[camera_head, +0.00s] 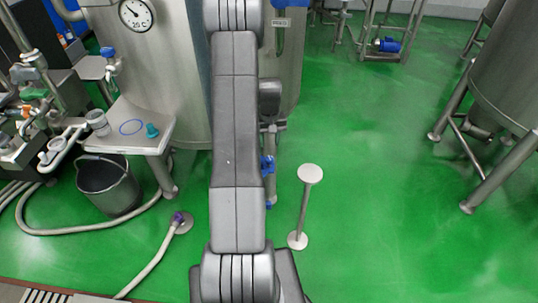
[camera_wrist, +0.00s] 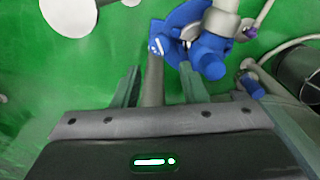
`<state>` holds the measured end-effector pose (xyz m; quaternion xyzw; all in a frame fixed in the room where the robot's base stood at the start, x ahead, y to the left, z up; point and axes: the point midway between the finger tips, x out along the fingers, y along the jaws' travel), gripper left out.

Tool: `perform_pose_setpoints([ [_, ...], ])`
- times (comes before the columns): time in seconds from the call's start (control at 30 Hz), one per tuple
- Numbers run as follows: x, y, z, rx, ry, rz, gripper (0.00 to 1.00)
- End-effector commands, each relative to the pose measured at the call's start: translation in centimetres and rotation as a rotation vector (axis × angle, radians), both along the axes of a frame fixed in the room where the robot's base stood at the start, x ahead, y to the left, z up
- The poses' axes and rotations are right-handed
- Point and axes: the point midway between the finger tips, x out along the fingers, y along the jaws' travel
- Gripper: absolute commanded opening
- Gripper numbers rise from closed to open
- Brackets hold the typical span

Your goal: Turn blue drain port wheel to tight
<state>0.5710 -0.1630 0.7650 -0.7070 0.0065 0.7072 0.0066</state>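The blue drain port wheel (camera_wrist: 177,22) is in the upper middle of the wrist view, with white marks on its left side. A blue valve body (camera_wrist: 211,58) and a grey pipe sit against its right side. My gripper (camera_wrist: 158,77) is open, its two fingers apart and pointing at the wheel. The right fingertip overlaps the blue part in the picture; I cannot tell whether they touch. A grey rod shows between the fingers. In the head view blue valve parts (camera_head: 267,165) show beside my arm, which hides the rest. My gripper cannot be made out there.
A white-topped post (camera_head: 310,174) stands on the green floor just right of the valve. A steel tank (camera_head: 170,75) is behind my arm. A side table (camera_head: 113,139), a dark bucket (camera_head: 108,187) and hoses are at left. Open floor lies right of the post.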

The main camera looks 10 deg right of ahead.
Motion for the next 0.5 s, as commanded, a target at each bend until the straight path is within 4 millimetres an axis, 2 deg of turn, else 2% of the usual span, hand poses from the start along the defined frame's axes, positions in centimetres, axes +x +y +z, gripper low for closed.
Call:
perform_pose_setpoints([
  [0.1, -0.1, 0.0, -2.4, 0.001, 0.005, 0.0, 0.39],
  [0.3, -0.1, 0.0, -5.9, 0.0, 0.003, 0.0, 0.39],
  [0.5, -0.1, 0.0, -8.0, 0.0, 0.001, 0.0, 0.39],
])
